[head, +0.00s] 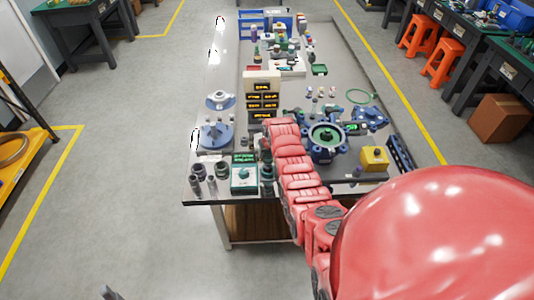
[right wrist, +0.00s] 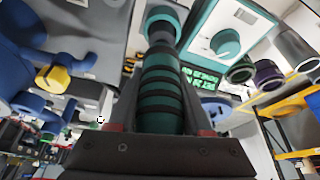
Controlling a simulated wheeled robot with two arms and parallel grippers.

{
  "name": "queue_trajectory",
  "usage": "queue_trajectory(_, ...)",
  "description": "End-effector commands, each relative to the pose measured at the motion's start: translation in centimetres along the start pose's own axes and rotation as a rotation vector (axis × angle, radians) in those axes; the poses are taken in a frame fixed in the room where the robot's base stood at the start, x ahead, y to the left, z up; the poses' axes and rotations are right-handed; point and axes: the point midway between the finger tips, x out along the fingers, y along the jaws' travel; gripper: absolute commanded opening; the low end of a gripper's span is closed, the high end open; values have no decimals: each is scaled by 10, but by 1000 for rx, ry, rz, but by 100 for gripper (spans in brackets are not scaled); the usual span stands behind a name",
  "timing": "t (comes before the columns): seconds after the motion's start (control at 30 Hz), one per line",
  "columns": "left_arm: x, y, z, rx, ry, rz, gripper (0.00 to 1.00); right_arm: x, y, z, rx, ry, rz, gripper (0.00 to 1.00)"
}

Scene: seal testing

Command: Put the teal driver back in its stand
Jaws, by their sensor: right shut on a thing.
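The teal driver (right wrist: 160,92), with dark rings along its handle, stands between the two fingers of my right gripper (right wrist: 158,105) in the right wrist view. The fingers are shut on it. In the head view my right gripper (head: 267,160) is at the near part of the bench, beside the teal-faced box, largely hidden by my red arm. A dark teal shape there is too small to make out well. I cannot tell the driver's stand apart in either view. A small grey tip at the bottom left of the head view may be my left gripper (head: 110,293); its jaws cannot be judged.
The teal-faced box (head: 243,177) and several dark cylinders (head: 208,183) stand left of my gripper. A blue round fixture (head: 326,138) and a yellow box (head: 375,158) stand to the right. A sign stack (head: 262,98) rises behind. The bench's near edge is close.

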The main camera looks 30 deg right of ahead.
Motion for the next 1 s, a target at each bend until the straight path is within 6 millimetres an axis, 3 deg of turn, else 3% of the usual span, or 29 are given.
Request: queue_trajectory(1.0, -14, 1, 2, 0, 0, 0, 76, 13, 0, 5, -1, 1, -1, 0)
